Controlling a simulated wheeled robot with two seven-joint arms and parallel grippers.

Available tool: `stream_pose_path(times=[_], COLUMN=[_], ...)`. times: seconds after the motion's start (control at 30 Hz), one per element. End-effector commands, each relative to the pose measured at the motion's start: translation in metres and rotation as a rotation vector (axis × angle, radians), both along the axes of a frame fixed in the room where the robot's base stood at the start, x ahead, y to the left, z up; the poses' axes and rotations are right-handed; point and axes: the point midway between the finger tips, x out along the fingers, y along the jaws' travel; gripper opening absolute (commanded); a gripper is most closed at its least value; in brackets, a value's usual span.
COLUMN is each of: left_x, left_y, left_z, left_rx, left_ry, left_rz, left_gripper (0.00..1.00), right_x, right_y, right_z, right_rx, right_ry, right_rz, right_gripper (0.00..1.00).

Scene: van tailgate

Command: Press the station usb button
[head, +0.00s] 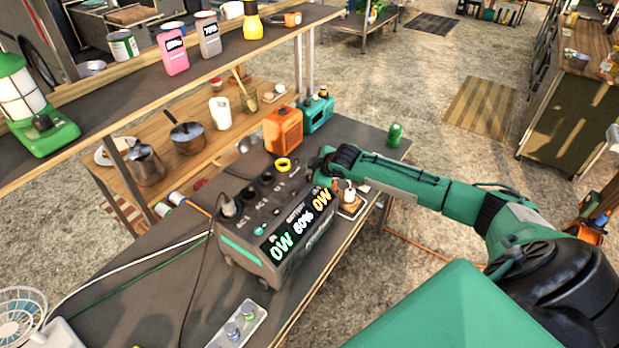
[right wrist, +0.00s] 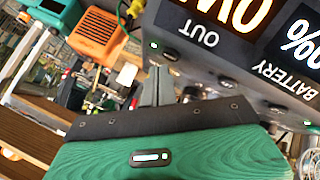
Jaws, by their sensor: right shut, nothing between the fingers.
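The power station (head: 247,262) is a dark grey box on the workbench, with a display reading 0W, 60% and 0W. In the right wrist view its front panel (right wrist: 213,65) appears upside down, with OUT and BATTERY labels, small buttons and a lit green light. No USB label can be read. My right gripper (head: 320,178) is at the station's right end, partly hidden by its own wrist. In the right wrist view, the fingers of my right gripper (right wrist: 156,80) are shut and empty, close to a small button (right wrist: 171,55) under OUT; contact cannot be told. My left gripper is out of view.
An orange box (head: 284,130) and a teal box (head: 318,113) stand behind the station. A wooden shelf (head: 185,92) with cans and a green lantern (head: 32,110) is at the upper left. A power strip (head: 238,325) lies in front. Cables cross the bench on the left.

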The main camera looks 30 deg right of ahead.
Motion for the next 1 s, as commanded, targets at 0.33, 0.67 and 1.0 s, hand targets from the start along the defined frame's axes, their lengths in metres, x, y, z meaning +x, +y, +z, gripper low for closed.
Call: stream_pose_path(times=[0.33, 0.67, 1.0], left_x=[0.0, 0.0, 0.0], left_y=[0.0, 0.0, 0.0], left_z=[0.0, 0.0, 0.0], left_rx=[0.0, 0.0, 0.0], left_ry=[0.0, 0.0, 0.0], left_rz=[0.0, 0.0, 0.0], left_gripper=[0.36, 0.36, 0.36], right_x=[0.0, 0.0, 0.0], right_y=[0.0, 0.0, 0.0], right_z=[-0.008, -0.009, -0.012], right_rx=[0.0, 0.0, 0.0], right_ry=[0.001, 0.0, 0.001], right_rz=[0.001, 0.0, 0.001], right_gripper=[0.0, 0.0, 0.0])
